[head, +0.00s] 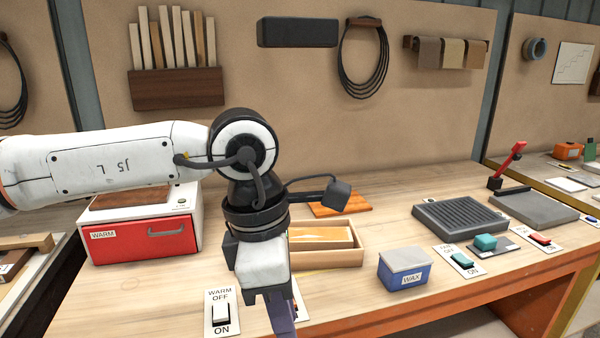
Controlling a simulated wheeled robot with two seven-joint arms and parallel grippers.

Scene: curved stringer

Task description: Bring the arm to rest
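My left arm (100,165) reaches in from the left across the bench, marked "J5 L". Its wrist bends down near the middle of the view. My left gripper (280,312) points down in front of the wooden tray, near the bench's front edge. A dark purplish piece shows below its body and runs out of the bottom of the picture. I cannot tell whether this is a finger or something held, or whether the gripper is open. My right gripper is not in view.
A warmer box (145,241) with a red drawer front stands behind the arm. A "WARM" switch (221,312) is left of the gripper. Right are a wooden tray (345,256), a blue wax box (404,273), a grooved grey plate (460,219) and a red-handled press (508,165).

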